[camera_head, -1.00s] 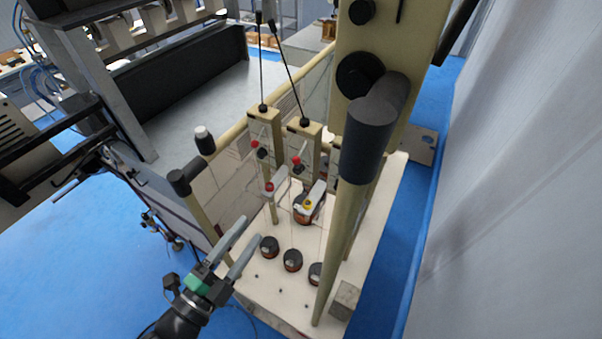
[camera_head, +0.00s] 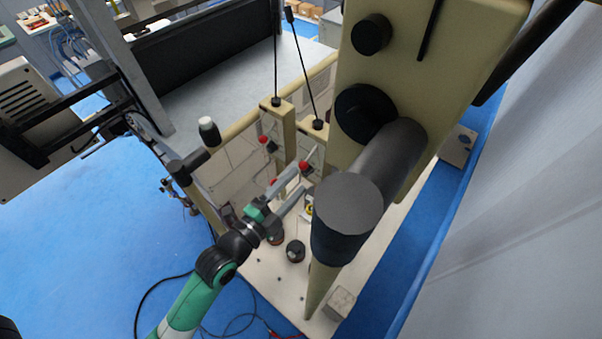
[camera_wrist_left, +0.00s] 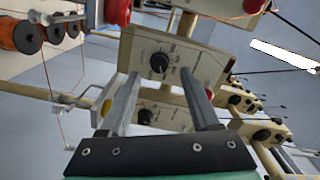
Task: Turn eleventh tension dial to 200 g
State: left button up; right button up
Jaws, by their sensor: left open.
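My left gripper (camera_head: 303,177) is open, its fingers pointing up and right among the tension units of the coil winder. It also shows in the left wrist view (camera_wrist_left: 160,74). There a black dial (camera_wrist_left: 160,62) on a pale, marked panel (camera_wrist_left: 148,46) appears between and just beyond the fingertips. I see no finger touching it. A second dark dial (camera_wrist_left: 145,116) shows lower, between the fingers. The markings are too small to read, and I cannot tell which dial is the eleventh. The head view hides the dials. My right gripper is not in view.
Red knobs (camera_wrist_left: 117,10) sit close above the fingers, with thin wires nearby. A large dark cylinder (camera_head: 350,215) stands right of the gripper in the head view. Wire spools (camera_head: 296,250) sit on the white base below. Copper spools (camera_wrist_left: 28,35) show at upper left in the wrist view.

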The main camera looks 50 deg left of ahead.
aim_at(305, 174)
pick_arm(q)
jog(key=shift+w+a, duration=0.2)
jog(key=shift+w, duration=1.3)
jog(key=shift+c, duration=0.2)
grip_shut()
